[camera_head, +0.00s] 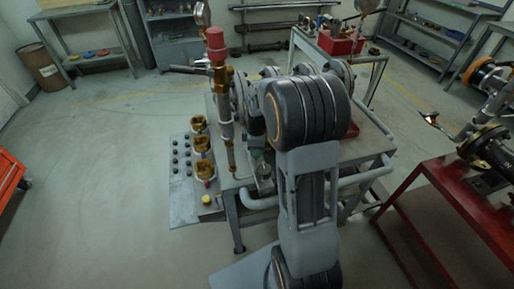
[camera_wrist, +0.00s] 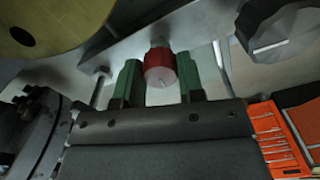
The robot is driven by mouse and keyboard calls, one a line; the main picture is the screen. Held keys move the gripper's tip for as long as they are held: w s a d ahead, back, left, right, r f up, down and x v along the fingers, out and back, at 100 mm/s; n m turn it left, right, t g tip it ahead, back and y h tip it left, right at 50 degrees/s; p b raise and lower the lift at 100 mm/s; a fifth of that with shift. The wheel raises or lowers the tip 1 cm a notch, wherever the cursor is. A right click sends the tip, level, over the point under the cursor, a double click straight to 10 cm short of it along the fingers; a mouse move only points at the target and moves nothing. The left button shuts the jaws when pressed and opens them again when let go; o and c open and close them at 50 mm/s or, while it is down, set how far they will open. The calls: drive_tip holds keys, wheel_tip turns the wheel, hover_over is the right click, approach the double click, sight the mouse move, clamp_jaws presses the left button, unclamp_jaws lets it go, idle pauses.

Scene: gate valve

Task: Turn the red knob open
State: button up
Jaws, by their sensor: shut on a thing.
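The red knob (camera_wrist: 160,66) is a short red cylinder with a pale mark on its face, in the middle of the wrist view below a grey metal bar (camera_wrist: 150,38). My gripper (camera_wrist: 158,78) has green fingers, one on each side of the knob, and is shut on it. The left finger seems to have a thin gap to the knob in the picture; exact contact is hard to see. In the head view my own arm hides the knob and most of the gripper.
In the wrist view a dark grey knob (camera_wrist: 272,30) is at upper right, a brass disc (camera_wrist: 55,18) at upper left and a flange (camera_wrist: 32,125) at lower left. In the head view a red-capped pipe (camera_head: 217,55) rises left of my arm, and a red table (camera_head: 440,225) stands right.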

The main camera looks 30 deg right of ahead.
drive_tip(key=shift+n, duration=1)
drive_tip(key=o, duration=0.9)
wheel_tip(320, 180, up, 14)
drive_tip(key=shift+f+p, duration=0.1)
drive_tip(key=shift+p, duration=0.35)
drive_tip(key=shift+s, duration=0.1)
